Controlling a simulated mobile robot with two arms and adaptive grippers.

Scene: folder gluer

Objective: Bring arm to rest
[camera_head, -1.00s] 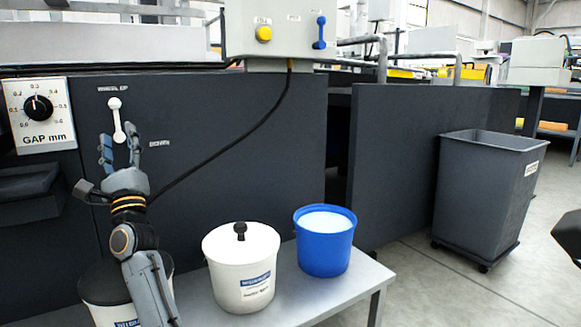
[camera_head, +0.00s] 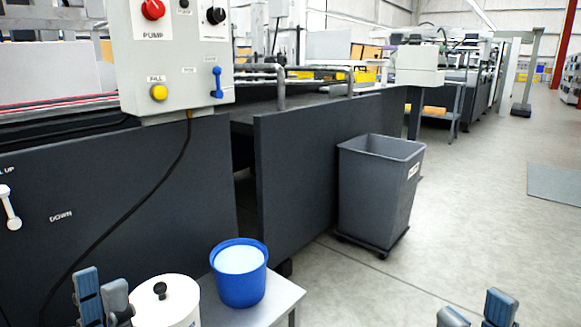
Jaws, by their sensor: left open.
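My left gripper (camera_head: 103,298) is at the bottom left of the head view, pointing up, with its fingers apart and nothing between them. It appears in front of the dark machine panel, left of the white lidded bucket (camera_head: 165,308). It is apart from the white lever (camera_head: 10,208) at the left edge. My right gripper (camera_head: 477,308) shows at the bottom right, fingers apart and empty, in front of bare floor. The rest of both arms is below the picture.
A blue bucket (camera_head: 239,275) with white contents stands on the grey bench (camera_head: 275,300). A grey wheeled bin (camera_head: 378,195) stands beside the machine panel (camera_head: 300,165). A control box (camera_head: 180,60) hangs above.

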